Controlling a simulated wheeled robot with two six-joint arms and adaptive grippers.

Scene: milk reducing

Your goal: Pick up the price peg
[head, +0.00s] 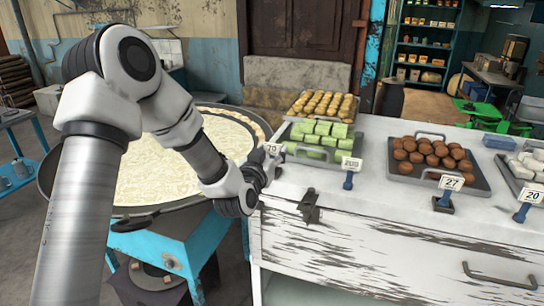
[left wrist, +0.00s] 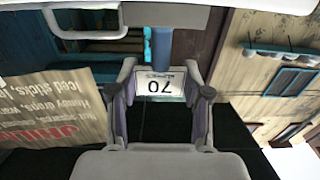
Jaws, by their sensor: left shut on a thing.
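The price peg (head: 272,149) marked 70 stands at the left end of the white counter, in front of the tray of green sweets. In the left wrist view its white card (left wrist: 160,86) shows upside down between my fingers, with its blue stem (left wrist: 163,50) behind. My left gripper (head: 266,166) is at the counter's left edge and shut on this peg. The gripper hides the peg's lower part in the head view. My right gripper is not in view.
Other price pegs stand in front of the trays: one (head: 351,168), one marked 27 (head: 448,186) and one marked 20 (head: 531,195). Trays hold green blocks (head: 322,131) and brown balls (head: 430,152). A wide milk pan (head: 150,185) lies left of the counter.

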